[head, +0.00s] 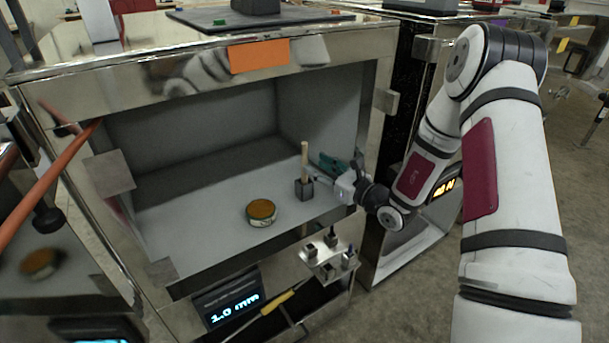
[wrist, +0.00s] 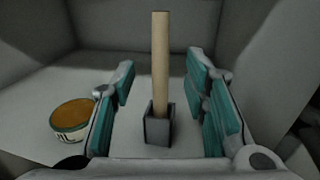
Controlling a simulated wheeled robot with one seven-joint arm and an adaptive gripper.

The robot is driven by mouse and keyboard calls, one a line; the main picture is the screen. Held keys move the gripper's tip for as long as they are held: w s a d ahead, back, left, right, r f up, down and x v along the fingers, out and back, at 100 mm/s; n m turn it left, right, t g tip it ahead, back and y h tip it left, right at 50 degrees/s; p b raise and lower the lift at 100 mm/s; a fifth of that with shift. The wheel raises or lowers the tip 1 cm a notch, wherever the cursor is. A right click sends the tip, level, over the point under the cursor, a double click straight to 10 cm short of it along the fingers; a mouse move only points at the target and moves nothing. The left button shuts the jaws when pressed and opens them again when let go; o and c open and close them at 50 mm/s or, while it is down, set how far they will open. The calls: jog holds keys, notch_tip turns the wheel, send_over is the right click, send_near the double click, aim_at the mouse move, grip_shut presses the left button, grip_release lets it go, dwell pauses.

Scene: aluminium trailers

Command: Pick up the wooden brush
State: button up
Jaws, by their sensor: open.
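A wooden brush (head: 304,163) with a pale round handle stands upright in a small dark square block or holder inside the open metal compartment. It also shows in the wrist view (wrist: 160,65), with the grey block (wrist: 159,126) at its foot; I cannot tell whether the block is the brush's head or a holder. My gripper (head: 322,169) reaches in from the right, close beside the brush. In the wrist view its teal-padded fingers (wrist: 166,95) are open, one on each side of the brush, with gaps on both sides. Bristles are not visible.
A round tin with an orange-brown top (head: 261,212) sits left of the brush on the compartment floor (head: 190,225). The compartment's right wall is close to my arm. A small metal rack (head: 330,258) and a yellow-handled tool (head: 277,302) are at the front below. The left floor is clear.

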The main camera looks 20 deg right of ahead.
aim_at(307, 159)
jog(key=shift+b+x, duration=0.7)
jog(key=shift+x, duration=2.25)
jog(key=shift+d+r, duration=0.1)
jog(key=shift+c, duration=0.5)
grip_shut()
